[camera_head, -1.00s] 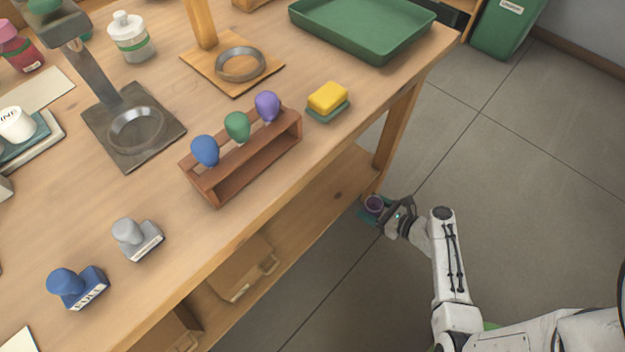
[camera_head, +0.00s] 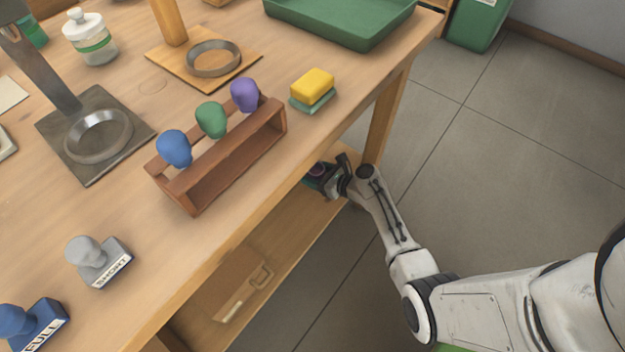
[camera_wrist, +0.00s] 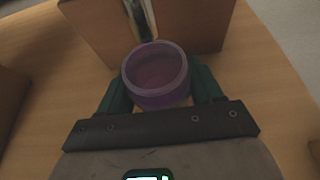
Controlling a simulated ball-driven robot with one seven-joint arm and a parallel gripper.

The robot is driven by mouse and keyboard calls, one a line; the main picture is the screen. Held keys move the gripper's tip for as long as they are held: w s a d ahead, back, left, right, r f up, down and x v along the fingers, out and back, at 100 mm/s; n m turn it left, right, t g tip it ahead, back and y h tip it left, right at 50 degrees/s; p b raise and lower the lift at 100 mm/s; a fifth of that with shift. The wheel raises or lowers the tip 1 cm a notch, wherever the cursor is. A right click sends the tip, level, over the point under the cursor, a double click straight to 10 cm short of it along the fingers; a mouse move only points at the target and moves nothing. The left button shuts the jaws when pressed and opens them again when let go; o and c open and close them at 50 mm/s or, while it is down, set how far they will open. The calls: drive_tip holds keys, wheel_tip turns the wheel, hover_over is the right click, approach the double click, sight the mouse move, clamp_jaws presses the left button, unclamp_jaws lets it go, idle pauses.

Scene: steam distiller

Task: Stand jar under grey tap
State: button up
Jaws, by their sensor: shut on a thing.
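My gripper (camera_head: 322,178) is at the table's front edge near the right leg, low beside the lower shelf. In the wrist view its two green fingers (camera_wrist: 160,92) are shut on a round, open-topped purple jar (camera_wrist: 157,75). In the head view the jar (camera_head: 317,170) is small and partly hidden by the gripper and table edge. A grey metal stand (camera_head: 62,85) rises from a dark square base with a grey ring (camera_head: 98,137) on the tabletop at left. The top of this stand is out of the picture.
A rack (camera_head: 225,160) with blue, green and purple knobs stands near the table edge, beside a yellow-and-green sponge (camera_head: 312,88). A wooden stand with a ring (camera_head: 213,58) and a green tray (camera_head: 345,22) are behind. A brown upright panel (camera_wrist: 205,25) is close beyond the jar.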

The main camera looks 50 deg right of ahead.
drive_tip(key=shift+w, duration=0.65)
drive_tip(key=shift+f+b, duration=1.35)
drive_tip(key=shift+f, duration=0.4)
drive_tip(key=shift+f, duration=0.1)
drive_tip(key=o, duration=1.2)
drive_tip(key=shift+c, duration=0.2)
